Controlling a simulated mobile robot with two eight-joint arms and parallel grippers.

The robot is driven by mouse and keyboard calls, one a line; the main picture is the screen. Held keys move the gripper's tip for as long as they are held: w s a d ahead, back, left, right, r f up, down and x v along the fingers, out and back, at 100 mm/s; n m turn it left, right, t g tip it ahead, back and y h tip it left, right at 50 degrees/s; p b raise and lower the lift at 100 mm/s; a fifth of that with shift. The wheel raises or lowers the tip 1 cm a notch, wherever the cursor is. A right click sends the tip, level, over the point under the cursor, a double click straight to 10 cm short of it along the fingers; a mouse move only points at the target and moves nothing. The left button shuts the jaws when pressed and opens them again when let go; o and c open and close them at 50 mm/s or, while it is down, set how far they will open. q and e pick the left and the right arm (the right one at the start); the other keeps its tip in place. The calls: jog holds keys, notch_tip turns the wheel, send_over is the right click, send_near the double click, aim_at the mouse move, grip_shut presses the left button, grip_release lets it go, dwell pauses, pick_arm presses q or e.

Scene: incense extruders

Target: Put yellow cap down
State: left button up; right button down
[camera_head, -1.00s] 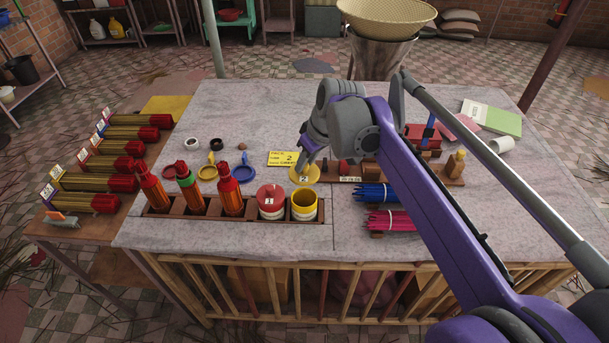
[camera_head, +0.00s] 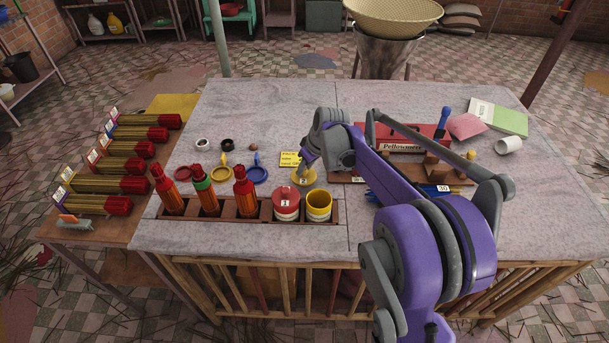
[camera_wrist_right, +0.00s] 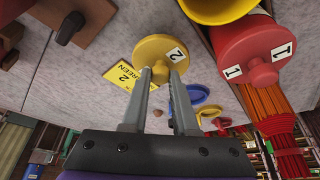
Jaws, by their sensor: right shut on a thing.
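The yellow cap (camera_head: 303,177), marked 2, is a round lid with a knob. In the head view it is just behind the open yellow jar (camera_head: 319,207), near the yellow card (camera_head: 290,159). My right gripper (camera_head: 304,167) is shut on the cap's knob. The right wrist view shows the cap (camera_wrist_right: 155,50) at the fingertips (camera_wrist_right: 160,76), partly covering the card (camera_wrist_right: 122,79). I cannot tell whether the cap touches the table. My left gripper is not in view.
A red box (camera_head: 402,143) stands to the right. The table's back left is clear.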

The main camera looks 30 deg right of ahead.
aim_at(306, 173)
notch_tip(306, 173, down, 3)
jog(key=shift+f, duration=0.15)
jog(key=shift+f, duration=0.15)
jog(key=c, duration=0.7)
grip_release()
